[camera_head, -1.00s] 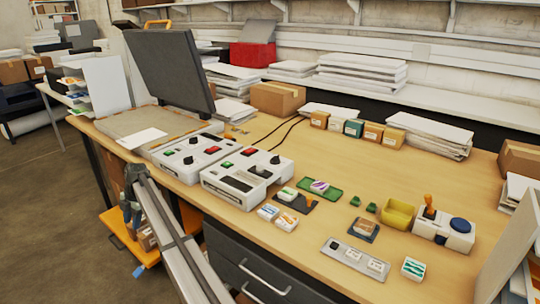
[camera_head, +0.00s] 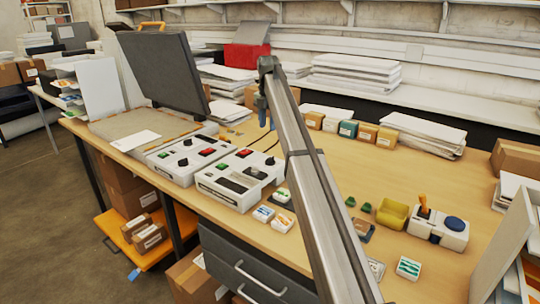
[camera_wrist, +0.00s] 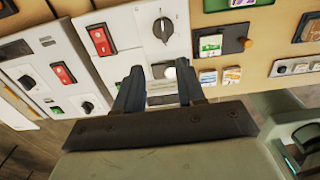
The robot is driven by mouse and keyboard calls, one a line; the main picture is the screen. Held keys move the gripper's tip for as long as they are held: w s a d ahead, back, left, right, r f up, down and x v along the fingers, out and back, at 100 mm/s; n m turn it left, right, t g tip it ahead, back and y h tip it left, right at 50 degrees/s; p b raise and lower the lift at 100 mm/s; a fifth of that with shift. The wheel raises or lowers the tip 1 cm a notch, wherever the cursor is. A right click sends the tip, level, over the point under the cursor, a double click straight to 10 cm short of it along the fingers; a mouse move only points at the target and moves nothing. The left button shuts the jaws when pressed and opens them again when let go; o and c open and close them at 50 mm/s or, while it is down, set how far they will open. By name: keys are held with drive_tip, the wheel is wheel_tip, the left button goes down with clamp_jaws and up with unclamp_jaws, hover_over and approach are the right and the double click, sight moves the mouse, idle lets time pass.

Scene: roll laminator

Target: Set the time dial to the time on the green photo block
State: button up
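A black dial (camera_head: 270,161) sits on the nearer white control unit (camera_head: 205,185). In the wrist view a dark dial (camera_wrist: 163,28) with a scale around it is just beyond my fingertips; I cannot read its setting. A white block with a green picture (camera_head: 282,195) lies by that unit, and a green-marked block (camera_wrist: 211,44) shows in the wrist view; its print is too small to read. Another green-marked block (camera_head: 408,267) is at the front right. My gripper (camera_head: 265,112) is above the bench; in the wrist view its fingers (camera_wrist: 160,84) are apart and empty, not touching the dial.
A second white unit (camera_head: 180,155) with dials and a red switch (camera_head: 207,152) stands to the left. A raised grey lid (camera_head: 160,75) is behind it. A yellow bin (camera_head: 392,213), a white holder (camera_head: 440,230) and small boxes (camera_head: 348,129) stand to the right.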

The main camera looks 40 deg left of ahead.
sight(270, 157)
drive_tip(key=f, duration=1.3)
drive_tip(key=shift+w+d+f, duration=0.25)
drive_tip(key=shift+d+f, duration=0.05)
drive_tip(key=shift+c, duration=0.4)
clamp_jaws()
